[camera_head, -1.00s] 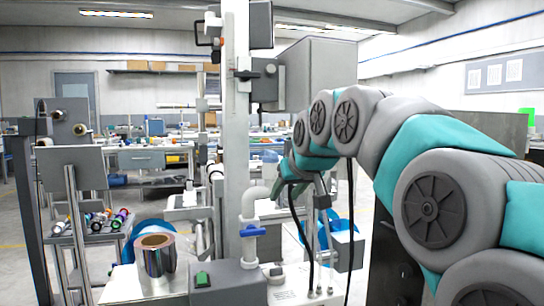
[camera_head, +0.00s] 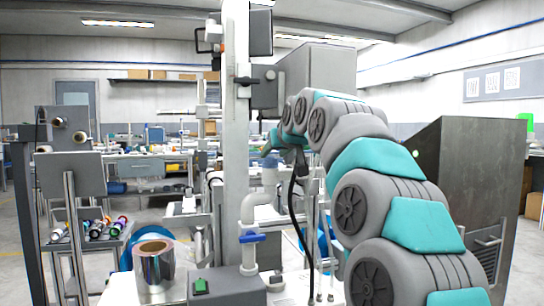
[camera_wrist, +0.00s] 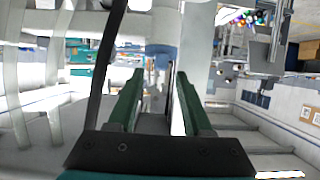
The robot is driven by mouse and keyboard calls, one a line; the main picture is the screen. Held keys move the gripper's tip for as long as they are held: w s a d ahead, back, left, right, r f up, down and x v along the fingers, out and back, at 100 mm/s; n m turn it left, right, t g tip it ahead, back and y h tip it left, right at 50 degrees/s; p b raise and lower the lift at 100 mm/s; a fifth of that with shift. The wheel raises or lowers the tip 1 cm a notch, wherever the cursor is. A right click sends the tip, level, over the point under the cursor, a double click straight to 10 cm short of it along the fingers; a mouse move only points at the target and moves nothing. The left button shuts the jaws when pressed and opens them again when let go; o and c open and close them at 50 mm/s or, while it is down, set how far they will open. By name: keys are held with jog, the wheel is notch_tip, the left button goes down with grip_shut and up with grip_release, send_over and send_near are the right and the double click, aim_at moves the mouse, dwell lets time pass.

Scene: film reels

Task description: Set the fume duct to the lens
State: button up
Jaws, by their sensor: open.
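My gripper (camera_head: 270,148) is raised beside the pale upright column, at the end of my teal and grey arm. In the wrist view its two green fingers (camera_wrist: 160,85) are apart, with nothing held. A bluish-grey tube section (camera_head: 269,172) stands just below the gripper, above a pale pipe elbow (camera_head: 255,203); this may be the fume duct, but I cannot be sure. A bluish-grey piece (camera_wrist: 160,50) shows beyond the fingertips, apparently the same tube. I cannot tell whether the fingers touch it. I cannot pick out the lens.
A blue valve handle (camera_head: 252,237) sits on the pipe below the elbow. The upright column (camera_head: 236,130) stands close left of my gripper, with a grey box (camera_head: 318,75) above. A shiny film roll (camera_head: 155,272) stands at front left. A dark cabinet (camera_head: 470,165) is at right.

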aim_at(271, 157)
jog(key=shift+x, duration=1.5)
jog(key=shift+c, duration=0.2)
grip_shut()
